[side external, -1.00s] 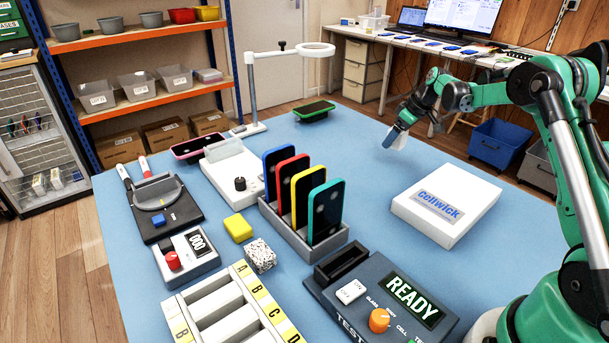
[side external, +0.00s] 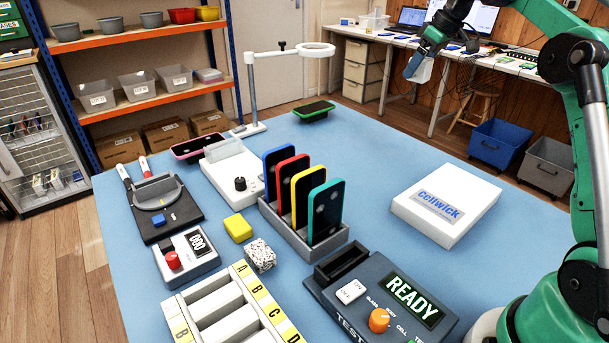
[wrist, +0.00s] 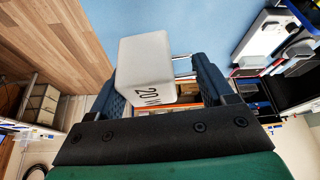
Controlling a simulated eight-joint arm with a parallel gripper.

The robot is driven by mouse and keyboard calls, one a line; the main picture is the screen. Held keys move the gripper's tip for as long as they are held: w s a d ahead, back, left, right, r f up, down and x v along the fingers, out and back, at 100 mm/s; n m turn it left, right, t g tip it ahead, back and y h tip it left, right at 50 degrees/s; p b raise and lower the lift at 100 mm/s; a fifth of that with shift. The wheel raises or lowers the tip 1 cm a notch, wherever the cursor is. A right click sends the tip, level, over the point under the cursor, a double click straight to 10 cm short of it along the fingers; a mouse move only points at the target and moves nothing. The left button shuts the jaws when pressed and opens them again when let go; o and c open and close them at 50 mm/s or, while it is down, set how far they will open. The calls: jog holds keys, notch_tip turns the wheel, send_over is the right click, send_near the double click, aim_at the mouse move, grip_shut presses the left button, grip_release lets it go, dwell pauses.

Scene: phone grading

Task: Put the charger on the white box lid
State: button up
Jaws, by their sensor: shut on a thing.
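The charger (wrist: 148,62) is a white block marked "20 W" with metal prongs. It sits between the fingers of my gripper (wrist: 165,85) in the wrist view. In the side view my gripper (side external: 419,66) is shut on the charger (side external: 422,70) and holds it high above the far right of the blue table. The white box (side external: 446,203) with a "Cellwick" label on its lid lies on the right side of the table, below and nearer the camera than my gripper. Its lid is bare apart from the label.
A rack of coloured phones (side external: 303,240) stands mid-table, left of the box. A tester reading READY (side external: 388,300) is in front. A lamp stand with a ring (side external: 252,90) rises at the back. The table (side external: 385,150) behind the box is clear.

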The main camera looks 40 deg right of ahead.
jog(key=s+a+r+m, duration=0.1)
jog(key=s+r, duration=0.2)
jog(key=s, duration=0.5)
jog(key=m, duration=0.1)
send_over(444, 190)
jog(key=s, duration=0.2)
jog(key=f, duration=0.1)
jog(key=shift+h, duration=0.4)
jog(key=f, duration=2)
jog(key=shift+w, duration=0.2)
jog(key=o, duration=1.4)
jog(key=shift+f, duration=0.15)
jog(key=shift+c, duration=0.2)
